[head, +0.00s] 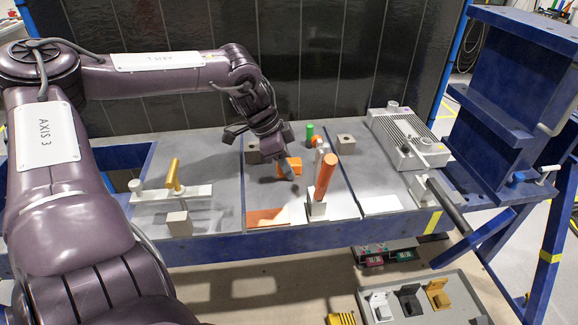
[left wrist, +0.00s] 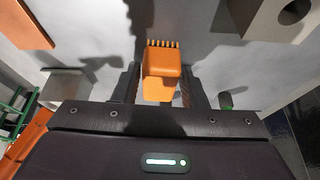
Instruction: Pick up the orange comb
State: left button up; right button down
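The orange comb (head: 290,163) is on the grey bench top, near the middle, partly hidden by my left gripper (head: 286,172). In the left wrist view the comb (left wrist: 161,72) shows as a blocky orange body with a row of short teeth at its far end. My left gripper (left wrist: 161,88) points down at it, with one dark finger on each side of the comb. A narrow gap seems to show between the fingers and the comb, so the gripper looks open around it. My right gripper is not in view.
An orange cylinder (head: 326,175) leans up from a small grey block right of the comb. A green cylinder (head: 310,132) and grey blocks with holes (head: 345,144) stand behind. A flat orange plate (head: 266,217) lies in front. A yellow handle (head: 174,175) stands left.

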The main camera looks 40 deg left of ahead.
pick_arm(q)
jog(key=c, duration=0.6)
jog(key=shift+r, duration=0.1)
notch_tip(320, 180, up, 20)
jog(key=shift+f+b, duration=0.1)
jog(key=shift+b, duration=0.85)
jog(key=o, duration=0.4)
jog(key=shift+c, duration=1.4)
